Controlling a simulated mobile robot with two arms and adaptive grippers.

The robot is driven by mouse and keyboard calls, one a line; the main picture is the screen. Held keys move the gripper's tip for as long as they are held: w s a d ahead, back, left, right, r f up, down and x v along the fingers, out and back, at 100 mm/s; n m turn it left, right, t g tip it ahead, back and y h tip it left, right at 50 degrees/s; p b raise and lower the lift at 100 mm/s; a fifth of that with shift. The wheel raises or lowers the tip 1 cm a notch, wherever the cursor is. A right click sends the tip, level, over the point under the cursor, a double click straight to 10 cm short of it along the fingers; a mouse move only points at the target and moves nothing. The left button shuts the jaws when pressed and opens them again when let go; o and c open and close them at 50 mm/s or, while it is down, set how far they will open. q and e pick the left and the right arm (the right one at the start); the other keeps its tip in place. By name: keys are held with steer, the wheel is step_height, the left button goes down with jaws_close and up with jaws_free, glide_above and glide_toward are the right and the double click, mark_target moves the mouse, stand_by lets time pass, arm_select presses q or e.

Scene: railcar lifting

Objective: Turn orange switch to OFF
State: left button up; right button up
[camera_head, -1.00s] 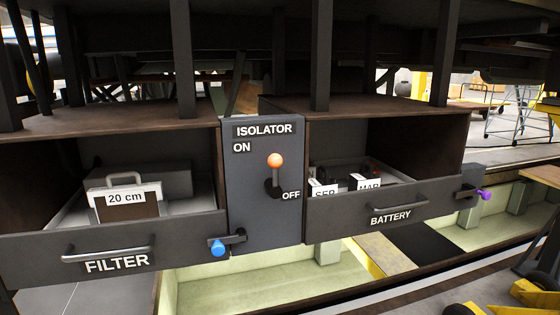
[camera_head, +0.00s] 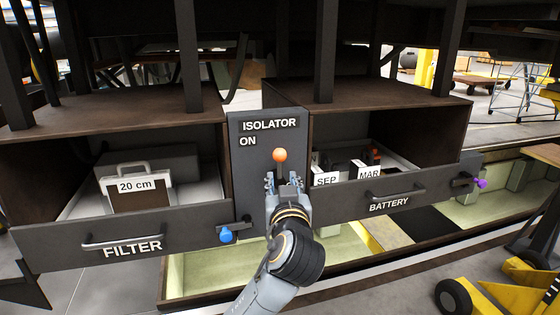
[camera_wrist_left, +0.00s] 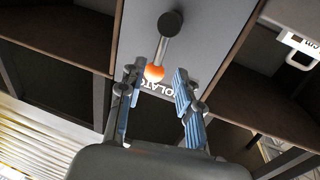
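The orange switch (camera_head: 280,155) is a ball-topped lever on the grey isolator panel (camera_head: 243,170), between the two drawers. The lever stands upright, its ball below the ISOLATOR label and near ON. The OFF label is hidden behind my arm. My left gripper (camera_head: 284,182) is in front of the panel, just below the ball. In the left wrist view the orange ball (camera_wrist_left: 154,73) shows beyond the fingertips, nearer the left finger. My left gripper (camera_wrist_left: 155,78) is open with nothing between its fingers. My right gripper is not in view.
The open FILTER drawer (camera_head: 190,229) with a blue knob (camera_head: 226,235) is at left. The open BATTERY drawer (camera_head: 430,194) with a purple knob (camera_head: 480,183) is at right. Dark posts rise above the housing.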

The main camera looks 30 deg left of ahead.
mark_target(280, 168)
arm_select(q)
steer(key=p+x, duration=0.2)
steer(key=x, duration=0.4)
steer(key=shift+w+a+r, duration=0.1)
steer(key=shift+r, duration=0.05)
steer(key=shift+w+a, duration=0.4)
steer(key=shift+w, duration=0.15)
jaws_close()
